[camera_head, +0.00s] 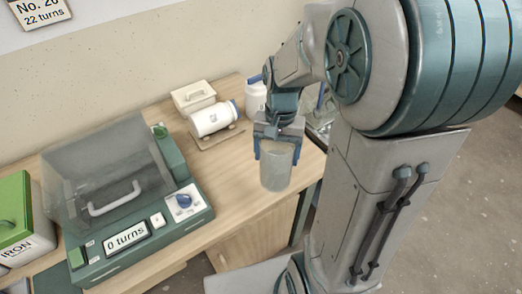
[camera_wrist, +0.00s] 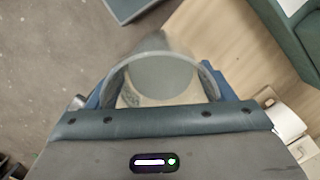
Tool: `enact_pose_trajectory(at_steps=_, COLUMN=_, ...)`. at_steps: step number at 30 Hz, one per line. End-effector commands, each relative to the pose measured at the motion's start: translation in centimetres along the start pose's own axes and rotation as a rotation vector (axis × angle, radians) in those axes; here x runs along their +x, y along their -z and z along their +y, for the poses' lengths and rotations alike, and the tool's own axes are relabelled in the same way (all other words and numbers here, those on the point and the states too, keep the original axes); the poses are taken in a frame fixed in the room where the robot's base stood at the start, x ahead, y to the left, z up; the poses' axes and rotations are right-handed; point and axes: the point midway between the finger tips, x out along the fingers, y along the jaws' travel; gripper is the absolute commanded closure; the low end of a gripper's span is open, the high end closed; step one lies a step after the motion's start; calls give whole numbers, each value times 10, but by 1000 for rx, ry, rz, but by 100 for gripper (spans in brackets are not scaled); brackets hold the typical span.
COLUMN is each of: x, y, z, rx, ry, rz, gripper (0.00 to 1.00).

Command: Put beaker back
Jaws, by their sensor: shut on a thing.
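A clear beaker (camera_head: 276,168) hangs upright in my gripper (camera_head: 275,150), near the right edge of the wooden table (camera_head: 225,190). My gripper is shut on its upper part, with a blue finger at each side. In the wrist view, the beaker (camera_wrist: 162,78) shows from above as a round rim and looks empty, with table and floor visible around it. Its base appears to be clear of the tabletop, but the exact gap is hard to tell.
A green machine (camera_head: 130,235) with a clear lid reads "0 turns". A white jar (camera_head: 213,118) lies on its side on a small stand beside a white lidded box (camera_head: 193,97). Another white container (camera_head: 255,97) stands behind my gripper. A green-lidded IRON bin (camera_head: 20,235) is far left.

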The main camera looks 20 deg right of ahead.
Motion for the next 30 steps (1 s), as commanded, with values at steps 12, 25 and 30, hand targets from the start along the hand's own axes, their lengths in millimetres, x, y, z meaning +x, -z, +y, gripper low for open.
enact_pose_trajectory(at_steps=12, x=26, y=48, z=-37, rx=1, ry=0, rz=0, gripper=85)
enact_pose_trajectory(at_steps=25, x=64, y=58, z=-41, rx=2, ry=1, rz=0, gripper=85)
enact_pose_trajectory(at_steps=30, x=69, y=59, z=-41, rx=2, ry=2, rz=2, gripper=85)
